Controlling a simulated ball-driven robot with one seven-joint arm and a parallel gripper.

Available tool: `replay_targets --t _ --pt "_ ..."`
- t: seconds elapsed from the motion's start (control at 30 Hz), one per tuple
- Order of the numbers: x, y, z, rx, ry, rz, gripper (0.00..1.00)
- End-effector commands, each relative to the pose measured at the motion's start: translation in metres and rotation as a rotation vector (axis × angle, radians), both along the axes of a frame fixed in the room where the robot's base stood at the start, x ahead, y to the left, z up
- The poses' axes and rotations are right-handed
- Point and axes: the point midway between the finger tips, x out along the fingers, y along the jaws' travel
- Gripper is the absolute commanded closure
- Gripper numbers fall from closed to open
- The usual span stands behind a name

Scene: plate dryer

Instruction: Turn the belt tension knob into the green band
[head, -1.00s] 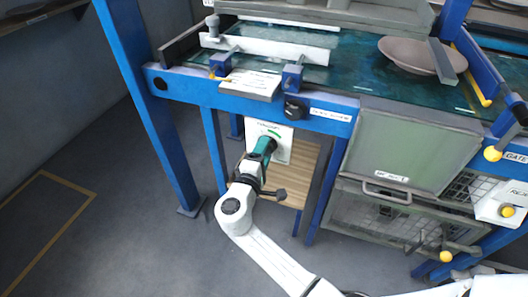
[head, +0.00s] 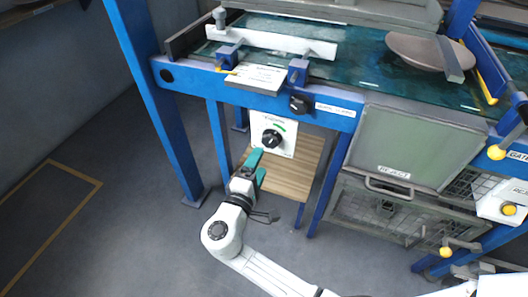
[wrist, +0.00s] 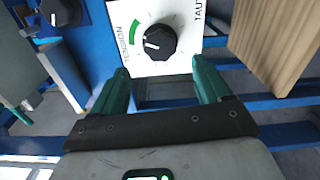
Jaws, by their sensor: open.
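The black belt tension knob (head: 272,139) sits on a white plate (head: 287,150) under the blue frame, and it also shows in the wrist view (wrist: 158,42). A green band (wrist: 135,32) is printed on the plate, left of the knob in the wrist view. The knob's white pointer line points left there, close to the band's lower end; I cannot tell whether it is inside. My gripper (head: 257,167) is open, its green fingers apart and empty. It is short of the knob, lower left of it in the head view. The fingers (wrist: 160,78) also show in the wrist view.
A second black knob (head: 300,104) is on the blue rail above. A wooden panel (head: 287,177) lies behind and below the plate. The grey reject door (head: 412,150) is to the right. Open floor (head: 130,235) lies to the left.

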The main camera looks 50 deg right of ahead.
Motion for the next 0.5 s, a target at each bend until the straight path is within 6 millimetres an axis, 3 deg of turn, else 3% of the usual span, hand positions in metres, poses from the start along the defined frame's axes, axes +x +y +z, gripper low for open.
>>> replay_targets --t 0.2,0.5 --pt "-0.008 0.021 0.0 0.001 0.0 0.001 0.23" --pt "-0.009 0.024 -0.001 0.001 0.0 0.0 0.23"
